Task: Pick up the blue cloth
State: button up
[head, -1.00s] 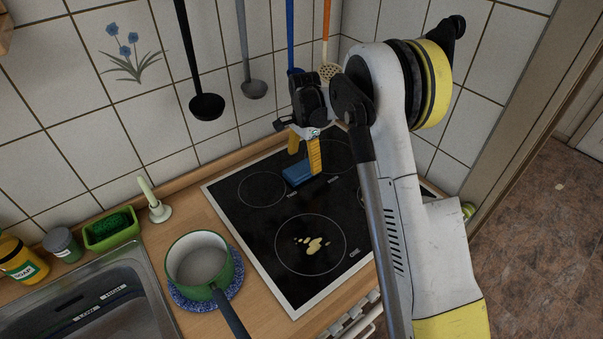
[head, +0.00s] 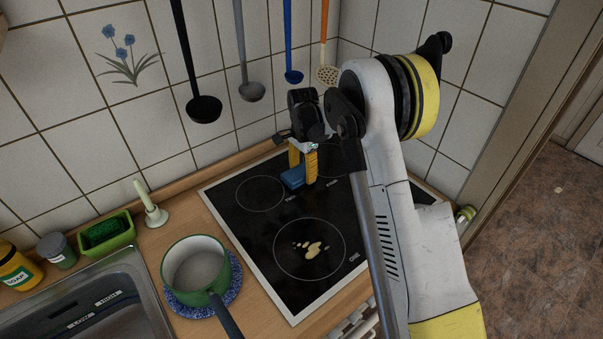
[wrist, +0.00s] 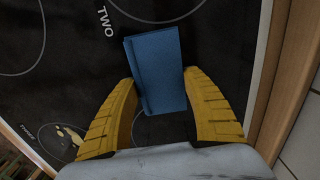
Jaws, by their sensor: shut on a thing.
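The blue cloth (head: 292,178) is a small folded rectangle at the far part of the black stovetop (head: 250,222). In the wrist view the cloth (wrist: 158,65) sits between the two yellow fingers of my gripper (wrist: 163,92), its near part between the fingertips. My gripper (head: 303,165) points down at the cloth and is shut on it. Whether the cloth is lifted off the glass cannot be told. A pale yellowish spill (head: 312,248) lies on the front burner ring.
A green pot (head: 197,268) stands on a blue mat left of the stovetop, its handle toward the front. A sink (head: 95,300), a green sponge tray (head: 105,236) and a brush (head: 153,212) are further left. Ladles (head: 204,108) hang on the tiled wall behind.

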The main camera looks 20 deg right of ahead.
aim_at(305, 170)
jog(key=r, duration=0.1)
jog(key=r+p, duration=0.1)
jog(key=r, duration=0.2)
jog(key=shift+s+d+r, duration=0.15)
jog(key=shift+d+r, duration=0.15)
jog(key=shift+d, duration=0.05)
jog(key=s+d+r+p, duration=0.2)
jog(key=s+d+r, duration=0.3)
jog(key=d, duration=0.4)
jog(key=shift+s+d+r, duration=0.2)
jog(key=shift+s+r, duration=0.05)
jog(key=shift+r, duration=0.35)
